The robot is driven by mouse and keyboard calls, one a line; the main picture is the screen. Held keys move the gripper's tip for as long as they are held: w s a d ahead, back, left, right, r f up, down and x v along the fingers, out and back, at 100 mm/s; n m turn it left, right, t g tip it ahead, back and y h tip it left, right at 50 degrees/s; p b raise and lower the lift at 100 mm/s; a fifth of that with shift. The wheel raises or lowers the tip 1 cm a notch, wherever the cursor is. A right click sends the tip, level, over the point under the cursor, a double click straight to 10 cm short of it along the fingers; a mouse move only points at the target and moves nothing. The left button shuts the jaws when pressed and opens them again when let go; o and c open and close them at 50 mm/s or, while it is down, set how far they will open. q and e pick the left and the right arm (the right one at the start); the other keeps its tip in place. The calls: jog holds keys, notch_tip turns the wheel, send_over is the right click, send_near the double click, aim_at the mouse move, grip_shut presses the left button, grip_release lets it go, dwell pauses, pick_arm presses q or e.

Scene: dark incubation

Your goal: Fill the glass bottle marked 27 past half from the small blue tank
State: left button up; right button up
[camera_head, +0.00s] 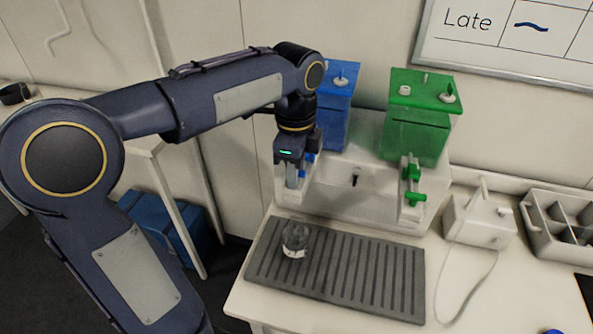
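The small blue tank (338,117) stands at the back, partly hidden behind my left arm. My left gripper (293,180) points down in front of it at the blue tap (309,158), which is mostly hidden by the gripper. I cannot tell whether the fingers touch the tap or are closed on it. A clear glass bottle (296,238) stands upright on the dark ribbed drip mat (375,275), below and in front of the gripper. Its mark is not readable and its fill level is unclear. My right gripper is not in view.
A green tank (417,125) with a green tap (411,182) stands to the right. Further right are a white box with a cord (480,220) and a divided grey tray (545,240). A wall chart (505,38) hangs above. The mat's right part is clear.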

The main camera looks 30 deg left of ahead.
pick_arm(q)
jog(key=shift+r, duration=0.2)
jog(key=shift+r+p, duration=1.05)
jog(key=shift+p, duration=0.15)
grip_shut()
dwell(1.3)
